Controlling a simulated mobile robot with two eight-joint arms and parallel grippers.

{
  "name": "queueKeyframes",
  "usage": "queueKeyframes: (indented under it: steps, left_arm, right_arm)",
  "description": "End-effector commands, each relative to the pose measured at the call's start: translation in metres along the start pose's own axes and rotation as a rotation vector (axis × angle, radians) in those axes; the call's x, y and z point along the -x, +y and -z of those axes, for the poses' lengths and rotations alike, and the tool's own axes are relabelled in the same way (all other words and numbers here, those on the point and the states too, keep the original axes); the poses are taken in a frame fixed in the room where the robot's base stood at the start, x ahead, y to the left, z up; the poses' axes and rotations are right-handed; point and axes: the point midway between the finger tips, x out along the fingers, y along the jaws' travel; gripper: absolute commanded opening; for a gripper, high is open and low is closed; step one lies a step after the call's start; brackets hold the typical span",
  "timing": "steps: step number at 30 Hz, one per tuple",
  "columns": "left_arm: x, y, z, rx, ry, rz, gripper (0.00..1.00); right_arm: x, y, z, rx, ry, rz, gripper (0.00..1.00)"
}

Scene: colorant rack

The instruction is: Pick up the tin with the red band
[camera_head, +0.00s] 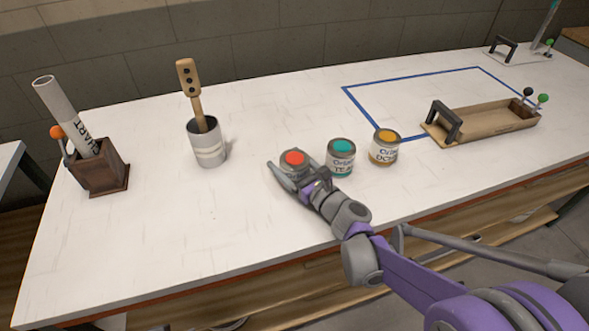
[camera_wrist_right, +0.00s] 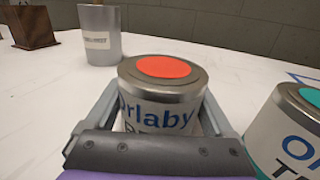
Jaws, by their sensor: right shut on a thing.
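The tin with the red spot on its lid (camera_head: 294,158) is toward the front middle of the white table. It also shows in the right wrist view (camera_wrist_right: 163,82), with a grey metal rim and a white label with blue letters; I see no red band around its side. My right gripper (camera_head: 297,174) is shut on this tin, one finger on each side. The tin looks upright; I cannot tell whether it is clear of the table. My left gripper is not in view.
A teal-lidded tin (camera_head: 341,157) stands close to the right, then a yellow-lidded tin (camera_head: 384,148). A cup with a wooden stirrer (camera_head: 208,143) and a wooden box with a rolled chart (camera_head: 100,170) are left. A wooden tray (camera_head: 485,123) is right, beside a blue-taped outline (camera_head: 415,80).

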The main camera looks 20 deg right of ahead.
Motion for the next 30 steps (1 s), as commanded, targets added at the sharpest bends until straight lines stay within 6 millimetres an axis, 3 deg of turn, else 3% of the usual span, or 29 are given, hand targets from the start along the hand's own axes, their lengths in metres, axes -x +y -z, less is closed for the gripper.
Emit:
queueKeyframes:
  steps: [8, 21, 30]
  left_arm:
    - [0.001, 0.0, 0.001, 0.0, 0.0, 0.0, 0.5]
    - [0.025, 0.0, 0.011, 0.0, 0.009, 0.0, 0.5]
    - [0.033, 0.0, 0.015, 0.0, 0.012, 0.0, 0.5]
  right_arm:
    - [0.0, 0.0, -0.003, 0.0, 0.0, 0.0, 0.23]
    - [0.001, 0.0, -0.082, 0.0, -0.001, 0.0, 0.23]
    - [0.0, -0.002, -0.1, 0.0, 0.0, 0.002, 0.23]
